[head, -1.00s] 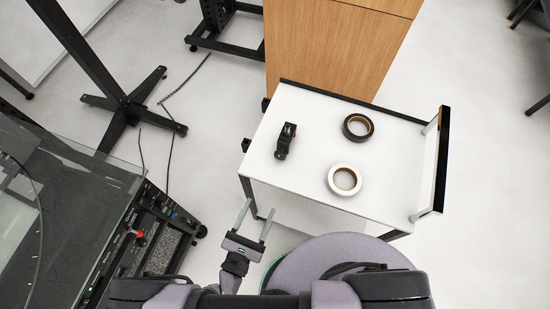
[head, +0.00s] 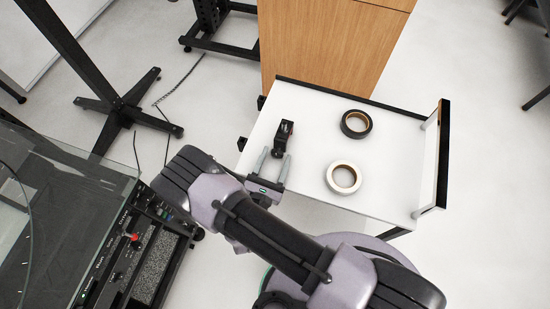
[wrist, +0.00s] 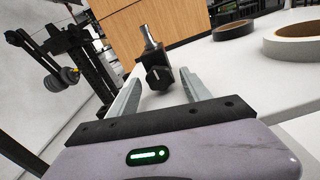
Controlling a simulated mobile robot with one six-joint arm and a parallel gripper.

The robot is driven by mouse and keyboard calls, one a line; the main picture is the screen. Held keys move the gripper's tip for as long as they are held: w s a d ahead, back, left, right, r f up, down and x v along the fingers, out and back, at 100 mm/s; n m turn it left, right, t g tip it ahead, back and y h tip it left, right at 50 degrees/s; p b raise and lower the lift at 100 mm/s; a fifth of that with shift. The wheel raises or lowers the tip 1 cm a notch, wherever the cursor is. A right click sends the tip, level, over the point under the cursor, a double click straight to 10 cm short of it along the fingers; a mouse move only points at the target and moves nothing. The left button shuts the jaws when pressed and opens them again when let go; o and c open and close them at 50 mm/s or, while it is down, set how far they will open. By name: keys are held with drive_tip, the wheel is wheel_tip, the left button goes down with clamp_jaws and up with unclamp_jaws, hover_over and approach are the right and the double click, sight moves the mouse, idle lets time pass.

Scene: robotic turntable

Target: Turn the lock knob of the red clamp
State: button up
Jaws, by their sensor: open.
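A small dark clamp (head: 284,137) stands on the white cart top (head: 395,175), near its left side. The wrist view shows a black knob facing me on the clamp (wrist: 160,77) and a metallic part on top; little red shows now. My gripper (head: 273,162) is open and empty, its two grey fingers pointing at the clamp from the near side. In the wrist view, the clamp appears between and beyond the fingertips of my gripper (wrist: 162,83). I cannot tell whether the fingers touch it.
A black tape roll (head: 356,124) and a white tape roll (head: 343,177) lie right of the clamp. The cart has a raised handle (head: 442,155) at right. A wooden cabinet (head: 325,50) stands behind. A glass-topped machine (head: 65,200) stands at left.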

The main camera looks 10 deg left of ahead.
drive_tip(key=shift+c, duration=0.3)
clamp_jaws()
drive_tip(key=n, duration=0.3)
drive_tip(key=shift+o, duration=0.3)
unclamp_jaws()
drive_tip(key=s+a+p, duration=0.1)
drive_tip(key=s+p, duration=0.1)
drive_tip(key=s, duration=1.5)
drive_tip(key=shift+s+a, duration=0.15)
drive_tip(key=shift+a, duration=0.1)
